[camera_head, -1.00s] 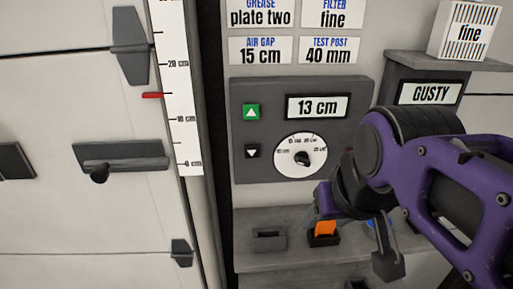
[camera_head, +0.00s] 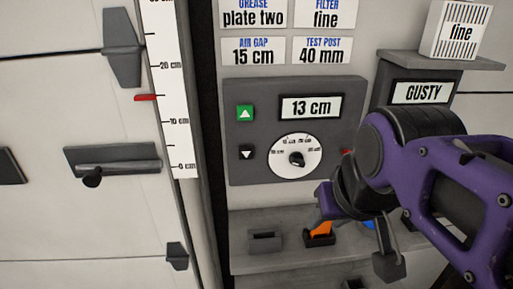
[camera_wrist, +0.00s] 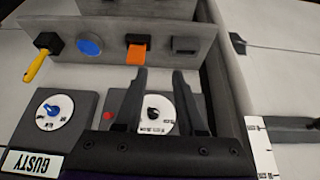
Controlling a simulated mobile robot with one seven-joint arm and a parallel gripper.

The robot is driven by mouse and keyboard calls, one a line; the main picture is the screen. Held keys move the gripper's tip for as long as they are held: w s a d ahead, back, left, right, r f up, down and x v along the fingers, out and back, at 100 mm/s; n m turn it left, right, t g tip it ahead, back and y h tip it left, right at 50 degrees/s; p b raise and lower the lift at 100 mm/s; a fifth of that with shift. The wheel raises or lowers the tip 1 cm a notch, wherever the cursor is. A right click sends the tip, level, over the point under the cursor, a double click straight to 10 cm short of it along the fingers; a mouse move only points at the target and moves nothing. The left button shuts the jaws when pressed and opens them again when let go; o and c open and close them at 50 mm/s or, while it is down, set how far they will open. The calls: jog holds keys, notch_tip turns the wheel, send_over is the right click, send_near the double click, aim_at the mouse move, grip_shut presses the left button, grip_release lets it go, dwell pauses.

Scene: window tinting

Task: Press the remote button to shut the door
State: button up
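A grey control panel (camera_head: 258,172) on the wall has a green up-arrow button (camera_head: 245,113), a black down-arrow button (camera_head: 246,153), a "13 cm" display (camera_head: 310,107) and a white dial (camera_head: 296,157). A small red button (camera_head: 346,152) shows at its right edge, partly behind my arm. It also shows in the wrist view (camera_wrist: 108,115). The door (camera_head: 60,215) is on the left; a red marker (camera_head: 145,98) stands beside its scale (camera_head: 174,115). My gripper (camera_wrist: 160,73) is open and empty, its dark fingers spread in front of the panel. I cannot identify a separate remote.
Below the panel, a grey shelf (camera_head: 245,262) carries an empty-looking slot (camera_head: 265,241), an orange item (camera_head: 322,228) in a holder and a blue disc (camera_wrist: 90,46). A yellow-handled tool (camera_wrist: 36,66) hangs beside them. A "GUSTY" box (camera_head: 422,91) is at right.

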grip_shut()
dwell(1.4)
